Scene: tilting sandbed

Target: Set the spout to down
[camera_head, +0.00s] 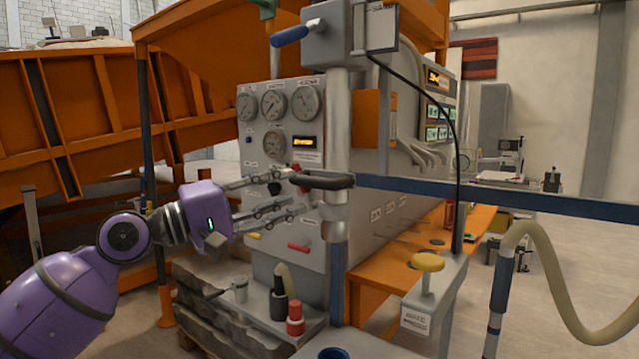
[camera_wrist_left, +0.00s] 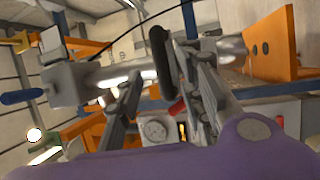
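My left gripper (camera_head: 298,191) reaches in from the left in front of the gauge panel, with its fingers spread. Its fingertips are close to a black loop-shaped handle (camera_head: 328,180) on a grey vertical pipe (camera_head: 338,130). In the left wrist view the black handle (camera_wrist_left: 161,60) shows between the two open fingers (camera_wrist_left: 165,85); I cannot tell whether either touches it. The handle sticks out roughly level from the pipe. No part is clearly marked as the spout, so I cannot tell which one it is. My right gripper is not in view.
A grey panel (camera_head: 262,165) with gauges and red knobs stands behind the gripper. A blue lever (camera_head: 290,37) is above. A blue rail (camera_head: 500,197) runs right from the pipe. A yellow knob (camera_head: 427,262) and a beige hose (camera_head: 560,285) are at lower right.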

